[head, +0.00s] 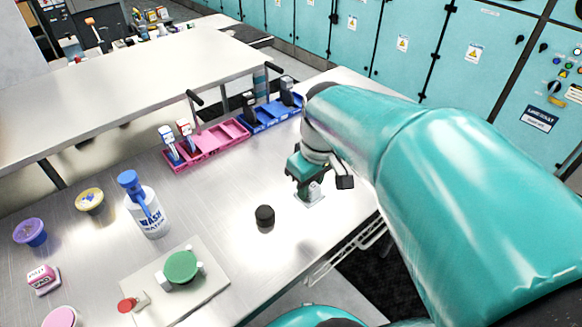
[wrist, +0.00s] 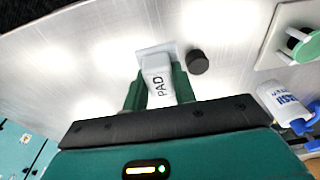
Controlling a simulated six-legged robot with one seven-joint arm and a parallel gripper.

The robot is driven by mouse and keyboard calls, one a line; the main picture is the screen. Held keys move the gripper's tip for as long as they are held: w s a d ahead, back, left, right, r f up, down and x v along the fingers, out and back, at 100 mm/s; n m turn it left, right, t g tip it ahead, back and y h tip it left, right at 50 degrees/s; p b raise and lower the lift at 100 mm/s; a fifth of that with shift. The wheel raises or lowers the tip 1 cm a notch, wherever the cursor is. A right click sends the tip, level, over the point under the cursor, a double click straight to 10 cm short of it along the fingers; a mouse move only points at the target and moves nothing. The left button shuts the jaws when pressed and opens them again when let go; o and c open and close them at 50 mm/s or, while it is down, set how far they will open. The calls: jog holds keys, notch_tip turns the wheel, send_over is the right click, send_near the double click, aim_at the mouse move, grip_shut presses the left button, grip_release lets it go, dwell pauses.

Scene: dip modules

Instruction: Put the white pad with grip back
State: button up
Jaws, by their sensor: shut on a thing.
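The white pad with grip (head: 314,194) is at the right part of the steel table, below my gripper (head: 306,183). In the wrist view the white pad (wrist: 158,82) shows "PAD" on its grip, with a flat square base beyond it. My gripper (wrist: 159,88) has its two green fingers on either side of the grip and is shut on it. The base is at or close to the table top; I cannot tell whether it touches. The arm covers part of the gripper in the head view.
A black cylinder (head: 265,217) stands left of the pad. A pink tray (head: 207,147) and a blue tray (head: 270,117) hold upright tools at the back. A wash bottle (head: 151,213), a white board (head: 207,302) with a green-topped piece (head: 181,268) and small bowls are further left.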

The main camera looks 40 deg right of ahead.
jog(key=w+d+f, duration=0.1)
jog(key=d+f, duration=0.1)
jog(key=w+d+f, duration=0.1)
jog(key=w+f, duration=0.1)
jog(key=w+d+f, duration=0.1)
jog(key=d+f, duration=0.1)
jog(key=shift+w+d+f, duration=0.25)
jog(key=shift+d+f, duration=0.05)
jog(key=shift+f, duration=0.05)
jog(key=shift+w+d+f, duration=0.1)
jog(key=shift+d+f, duration=0.05)
jog(key=shift+f, duration=1.5)
jog(key=o, duration=1)
jog(key=shift+f, duration=0.15)
jog(key=shift+c, duration=0.2)
notch_tip(320, 180, up, 12)
jog(key=s, duration=0.2)
jog(key=s+a+r+t, duration=0.1)
jog(key=a+t, duration=0.1)
jog(key=a, duration=0.9)
jog(key=s+a+r+t, duration=0.1)
jog(key=a+r+t, duration=0.1)
jog(key=a, duration=1)
jog(key=shift+s+r, duration=0.3)
